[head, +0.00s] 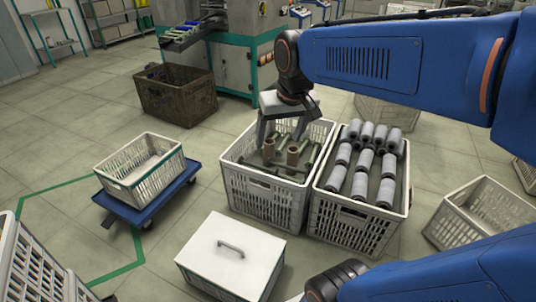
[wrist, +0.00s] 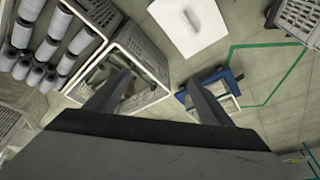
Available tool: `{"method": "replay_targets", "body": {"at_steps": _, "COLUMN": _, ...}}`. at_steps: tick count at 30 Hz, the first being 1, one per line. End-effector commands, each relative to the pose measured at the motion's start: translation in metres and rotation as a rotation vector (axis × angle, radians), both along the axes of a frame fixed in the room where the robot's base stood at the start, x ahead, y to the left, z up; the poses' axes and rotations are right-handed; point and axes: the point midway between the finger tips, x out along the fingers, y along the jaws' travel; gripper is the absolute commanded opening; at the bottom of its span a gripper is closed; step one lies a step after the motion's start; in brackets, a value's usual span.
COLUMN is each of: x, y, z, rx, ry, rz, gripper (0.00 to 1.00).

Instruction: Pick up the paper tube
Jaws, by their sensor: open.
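One brown tube (head: 268,149) is left of another brown tube (head: 292,155). My gripper (head: 281,136) hangs over this crate with its fingers apart and nothing visible between them. The fingers hide part of the crate's contents. In the wrist view, the open gripper (wrist: 156,78) spans the crate's edge (wrist: 157,68); the contents are dim and partly hidden by the left finger.
A crate of grey wound bobbins (head: 360,178) stands close on the right. A white-lidded box (head: 232,255) is in front. An empty crate (head: 140,165) sits on a blue dolly (head: 148,208) at left. A brown bin (head: 177,97) and a machine (head: 235,62) are behind.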

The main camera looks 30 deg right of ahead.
Motion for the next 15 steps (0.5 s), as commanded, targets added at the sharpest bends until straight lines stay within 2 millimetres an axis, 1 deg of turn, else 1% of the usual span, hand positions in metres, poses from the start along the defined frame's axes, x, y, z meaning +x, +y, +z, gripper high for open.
{"method": "replay_targets", "body": {"at_steps": 1, "x": 0.018, "y": -0.003, "z": 0.003, "rx": 0.004, "ry": 0.012, "rz": -0.018, "gripper": 0.75}}
{"method": "replay_targets", "body": {"at_steps": 7, "x": 0.084, "y": -0.018, "z": 0.013, "rx": 0.022, "ry": 0.044, "rz": -0.090, "gripper": 0.75}}
{"method": "replay_targets", "body": {"at_steps": 10, "x": 0.118, "y": -0.026, "z": 0.014, "rx": 0.032, "ry": 0.060, "rz": -0.127, "gripper": 0.75}}
{"method": "replay_targets", "body": {"at_steps": 14, "x": 0.162, "y": -0.038, "z": 0.010, "rx": 0.042, "ry": 0.081, "rz": -0.174, "gripper": 0.75}}
{"method": "replay_targets", "body": {"at_steps": 15, "x": 0.176, "y": -0.042, "z": 0.009, "rx": 0.045, "ry": 0.088, "rz": -0.188, "gripper": 0.75}}
